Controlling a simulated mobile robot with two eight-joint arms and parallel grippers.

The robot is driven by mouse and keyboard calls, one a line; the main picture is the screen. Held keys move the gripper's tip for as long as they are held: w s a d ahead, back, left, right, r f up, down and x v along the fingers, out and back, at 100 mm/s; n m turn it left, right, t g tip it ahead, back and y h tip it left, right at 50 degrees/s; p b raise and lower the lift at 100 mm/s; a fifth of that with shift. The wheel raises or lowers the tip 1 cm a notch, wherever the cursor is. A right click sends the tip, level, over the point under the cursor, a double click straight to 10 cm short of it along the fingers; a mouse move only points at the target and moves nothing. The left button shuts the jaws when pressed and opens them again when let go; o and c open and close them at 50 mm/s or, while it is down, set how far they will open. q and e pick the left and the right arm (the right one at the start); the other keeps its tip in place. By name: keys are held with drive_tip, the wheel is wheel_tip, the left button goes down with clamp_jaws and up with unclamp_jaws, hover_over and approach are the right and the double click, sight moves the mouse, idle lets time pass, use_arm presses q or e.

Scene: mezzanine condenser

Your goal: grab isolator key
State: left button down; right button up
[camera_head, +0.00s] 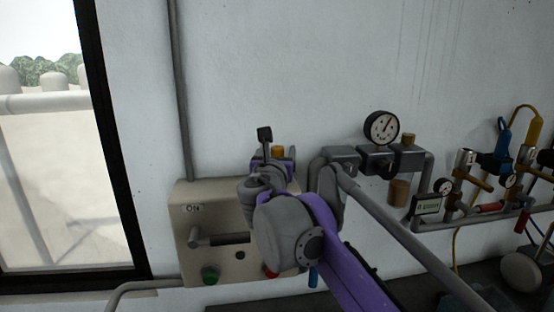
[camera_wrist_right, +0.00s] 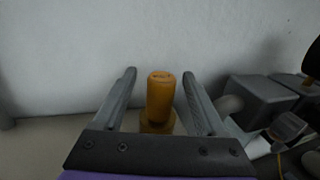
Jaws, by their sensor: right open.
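An orange cylinder (camera_wrist_right: 160,97) with a rounded top and a wider base, which seems to be the isolator key, stands upright in the right wrist view. It also shows as a small orange patch in the head view (camera_head: 278,151), at the top of the beige control box (camera_head: 187,207). My right gripper (camera_wrist_right: 159,74) is open, with one finger on each side of the cylinder and a visible gap to each. In the head view my right gripper (camera_head: 273,161) is mostly hidden by its own wrist. My left gripper is not in view.
The box carries a grey lever handle (camera_head: 215,239) and a green button (camera_head: 210,275). A pressure gauge (camera_head: 381,128) on grey pipe fittings is close to the right. More valves and pipework (camera_head: 484,165) line the wall further right. The wall above is clear.

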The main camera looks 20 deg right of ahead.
drive_tip(key=shift+s, duration=0.2)
drive_tip(key=shift+c, duration=1.2)
clamp_jaws()
